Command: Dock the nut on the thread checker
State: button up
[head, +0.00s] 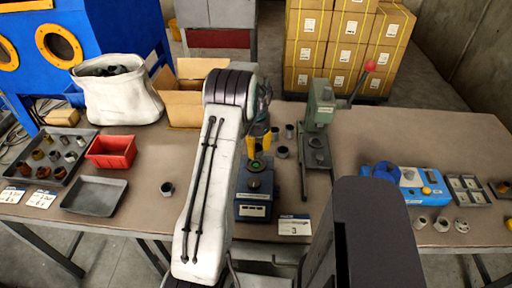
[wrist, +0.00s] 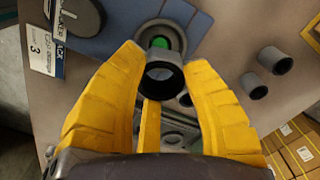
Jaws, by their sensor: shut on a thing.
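My gripper (wrist: 163,85) has yellow fingers that are shut on a dark grey ring-shaped nut (wrist: 150,88). The nut's open bore faces the wrist camera. In the head view my gripper (head: 258,143) is above the thread checker, partly hidden by my arm. The thread checker (head: 254,211) is a blue block with a round grey top and a green centre. In the wrist view the thread checker (wrist: 111,38) lies beyond the nut, its green spot just above the nut's rim. The nut looks apart from the green spot, but the exact gap is unclear.
A green press (head: 318,125) with a red-knobbed lever stands right of the checker. Loose dark cylinders (wrist: 275,60) lie beside it. A card marked 3 (head: 294,226) is at the front. A red bin (head: 111,152) and grey trays are left; a blue device (head: 408,183) is right.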

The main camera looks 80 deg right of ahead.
aim_at(256, 165)
jog(key=shift+f+b, duration=1.5)
jog(key=shift+f, duration=1.05)
jog(key=shift+f+b, duration=0.65)
jog(key=o, duration=0.9)
jog(key=shift+c, duration=0.2)
jog(key=shift+r, duration=0.2)
notch_tip(256, 165, up, 11)
jog(key=p, duration=0.7)
jog(key=shift+f, duration=0.15)
dwell(0.5)
